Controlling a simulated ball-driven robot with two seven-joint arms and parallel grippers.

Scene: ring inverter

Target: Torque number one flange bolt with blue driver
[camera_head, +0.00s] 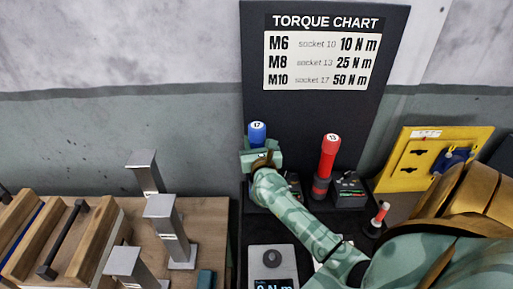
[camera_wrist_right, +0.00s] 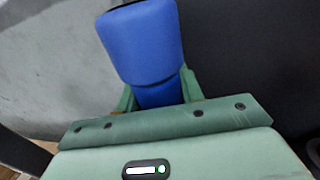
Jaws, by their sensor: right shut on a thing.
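The blue driver (camera_head: 257,132), its top marked 17, stands upright in front of the dark chart board. My right gripper (camera_head: 261,158) reaches in from the right and is shut around it below the blue top. In the right wrist view the blue handle (camera_wrist_right: 145,40) rises between the green fingers of the gripper (camera_wrist_right: 157,95). The driver's lower part is hidden by my gripper and arm. I cannot make out a flange bolt. My left gripper is not in view.
A red driver (camera_head: 328,160) marked 13 stands to the right, close to my forearm. A small red-topped tool (camera_head: 379,217) and a yellow panel (camera_head: 393,178) are farther right. A grey readout unit (camera_head: 268,257) lies in front. Metal posts (camera_head: 163,214) and wooden blocks (camera_head: 95,238) stand left.

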